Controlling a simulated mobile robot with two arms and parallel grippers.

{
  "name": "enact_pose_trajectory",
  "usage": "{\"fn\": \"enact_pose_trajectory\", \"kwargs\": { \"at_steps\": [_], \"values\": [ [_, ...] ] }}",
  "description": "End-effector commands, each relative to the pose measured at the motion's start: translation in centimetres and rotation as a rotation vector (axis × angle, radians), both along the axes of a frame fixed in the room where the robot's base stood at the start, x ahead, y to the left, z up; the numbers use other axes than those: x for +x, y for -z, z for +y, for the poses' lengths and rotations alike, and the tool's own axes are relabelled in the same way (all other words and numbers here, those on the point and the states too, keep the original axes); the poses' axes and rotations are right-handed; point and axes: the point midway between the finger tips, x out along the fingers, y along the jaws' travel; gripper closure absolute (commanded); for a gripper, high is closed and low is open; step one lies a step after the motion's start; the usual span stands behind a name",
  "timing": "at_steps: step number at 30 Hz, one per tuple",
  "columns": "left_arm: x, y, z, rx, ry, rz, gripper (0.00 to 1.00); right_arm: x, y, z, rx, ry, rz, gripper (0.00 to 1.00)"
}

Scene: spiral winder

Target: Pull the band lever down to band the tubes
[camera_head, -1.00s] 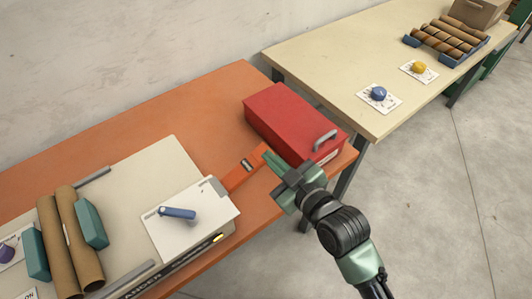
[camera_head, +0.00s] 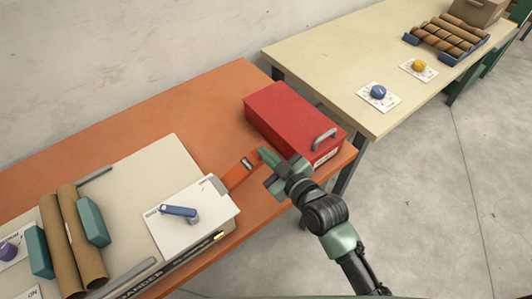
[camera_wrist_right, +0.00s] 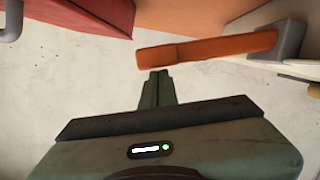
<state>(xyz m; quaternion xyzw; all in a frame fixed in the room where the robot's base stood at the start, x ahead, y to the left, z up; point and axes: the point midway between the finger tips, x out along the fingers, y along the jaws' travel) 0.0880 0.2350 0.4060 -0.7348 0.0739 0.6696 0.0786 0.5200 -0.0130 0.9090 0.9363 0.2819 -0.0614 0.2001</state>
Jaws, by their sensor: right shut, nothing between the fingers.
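The bander (camera_head: 160,160) stands on the orange table, with two brown tubes (camera_head: 75,235) lying side by side between teal blocks (camera_head: 93,222). An orange lever (camera_head: 238,174) sticks out from a grey bracket at the bander's right side. The lever also shows in the right wrist view (camera_wrist_right: 205,48). My right gripper (camera_head: 264,153) is at the lever's free end, its fingers shut with nothing between them. In the right wrist view the fingertips (camera_wrist_right: 158,74) appear close to the lever with a small gap. My left gripper is not in view.
A red box (camera_head: 290,120) with a grey handle stands close behind my right gripper. A blue-handled switch (camera_head: 180,211) sits on the bander's white top. A beige table (camera_head: 340,60) at the back right carries two knobs and a tube rack.

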Motion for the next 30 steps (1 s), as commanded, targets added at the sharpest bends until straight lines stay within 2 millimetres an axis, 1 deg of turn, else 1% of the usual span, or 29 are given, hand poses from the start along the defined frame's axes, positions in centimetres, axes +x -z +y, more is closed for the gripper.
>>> {"fn": "enact_pose_trajectory", "kwargs": {
  "at_steps": [8,14,24,30],
  "values": [
    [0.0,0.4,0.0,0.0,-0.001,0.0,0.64,0.4,1.2,-0.6,0.058,-0.001,0.045,1.0],
    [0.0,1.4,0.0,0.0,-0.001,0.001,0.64,0.9,3.2,-1.3,0.168,-0.001,0.127,1.0],
    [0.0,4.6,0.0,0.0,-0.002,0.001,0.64,1.4,7.2,-2.0,0.389,0.001,0.29,1.0],
    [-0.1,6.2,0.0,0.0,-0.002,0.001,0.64,1.4,8.9,-2.0,0.486,0.0,0.361,1.0]
  ]
}}
